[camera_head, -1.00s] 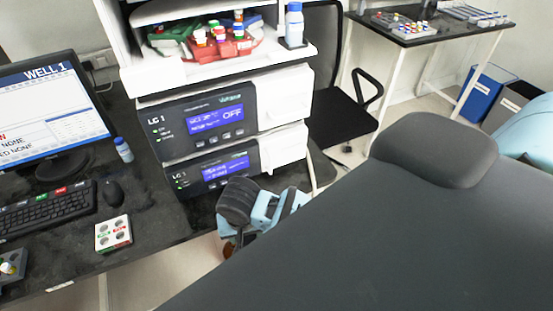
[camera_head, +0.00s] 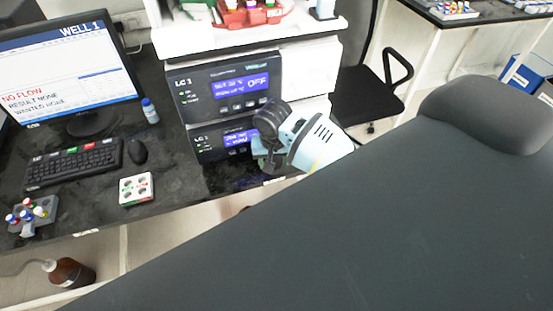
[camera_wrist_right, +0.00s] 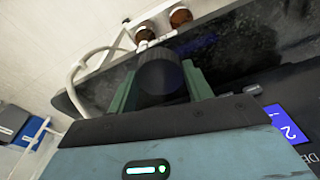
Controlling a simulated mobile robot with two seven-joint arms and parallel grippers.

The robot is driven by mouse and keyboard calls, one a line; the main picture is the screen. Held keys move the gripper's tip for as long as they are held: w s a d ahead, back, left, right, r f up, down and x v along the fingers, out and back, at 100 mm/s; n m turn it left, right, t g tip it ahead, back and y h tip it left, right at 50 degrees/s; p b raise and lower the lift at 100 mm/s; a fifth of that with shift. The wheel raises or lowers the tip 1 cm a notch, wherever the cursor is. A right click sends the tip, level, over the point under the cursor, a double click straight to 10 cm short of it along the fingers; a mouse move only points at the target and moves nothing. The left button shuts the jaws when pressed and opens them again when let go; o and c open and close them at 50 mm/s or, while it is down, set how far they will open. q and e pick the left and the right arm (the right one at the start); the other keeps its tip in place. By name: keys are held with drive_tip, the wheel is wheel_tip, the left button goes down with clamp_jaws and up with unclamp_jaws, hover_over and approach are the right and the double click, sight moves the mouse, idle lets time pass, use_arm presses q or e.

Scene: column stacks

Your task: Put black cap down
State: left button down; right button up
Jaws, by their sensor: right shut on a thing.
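The black cap (camera_wrist_right: 160,76) is a short ribbed dark cylinder between the two teal fingers of my right gripper (camera_wrist_right: 163,84) in the right wrist view. The gripper is shut on it. In the head view, my right gripper (camera_head: 259,156) is in front of the lower LC unit, near the front edge of the black bench (camera_head: 185,190). The cap cannot be made out clearly there. My left gripper is not in view.
The LC units (camera_head: 225,90) stand close behind the gripper. A white block with holes (camera_head: 136,189), mouse (camera_head: 137,151), keyboard (camera_head: 75,164) and rack of coloured vials (camera_head: 32,214) lie left. A brown bottle (camera_head: 70,272) stands below the bench. Bench beside the white block is clear.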

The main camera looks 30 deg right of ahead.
sight(277, 160)
drive_tip(key=shift+w+d+f, duration=0.1)
drive_tip(key=shift+w+d, duration=0.9)
drive_tip(key=shift+d, duration=0.05)
drive_tip(key=shift+w+d+f, duration=0.1)
drive_tip(key=shift+f, duration=0.8)
drive_tip(key=shift+w+d+f, duration=0.1)
drive_tip(key=shift+f, duration=0.8)
drive_tip(key=shift+f, duration=0.15)
drive_tip(key=o, duration=0.9)
drive_tip(key=shift+o, duration=0.2)
